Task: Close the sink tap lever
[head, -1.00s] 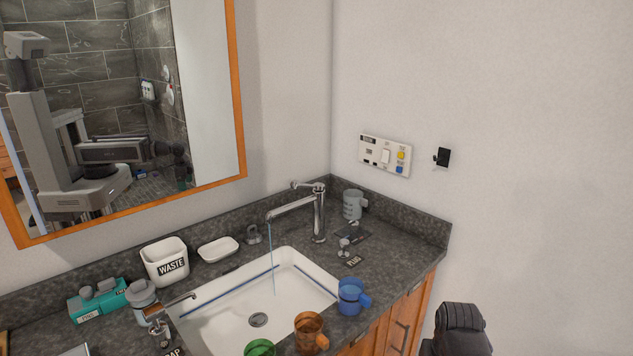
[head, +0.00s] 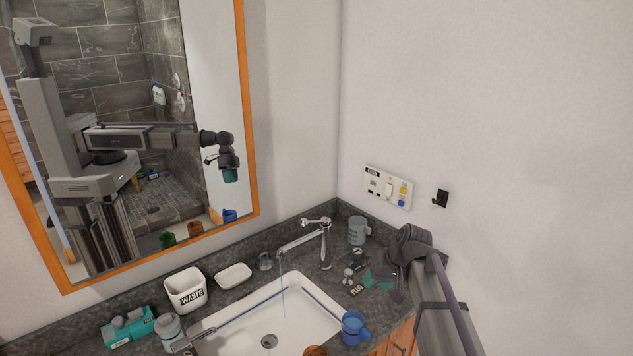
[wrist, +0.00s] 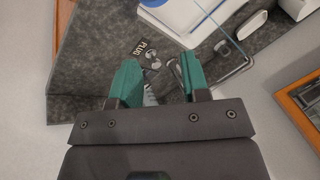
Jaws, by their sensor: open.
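The chrome sink tap (head: 325,245) stands at the back right corner of the white sink (head: 325,318), its lever (head: 316,221) on top. A thin blue stream of water (head: 283,290) runs from its spout into the sink. My gripper (head: 382,282) has teal fingers and hangs over the counter, right of the tap and apart from it in the head view. In the wrist view my gripper (wrist: 160,70) is open with nothing held. The chrome spout (wrist: 235,72) shows to the right of the right finger there, which hides part of the tap.
A grey mug (head: 357,231) stands behind my gripper and a blue mug (head: 353,328) at the sink's front right. A PLUG label (head: 357,290) and small metal parts lie on the counter. A switch panel (head: 388,187) and black hook (head: 440,198) are on the right wall. A white waste bin (head: 186,291) stands left.

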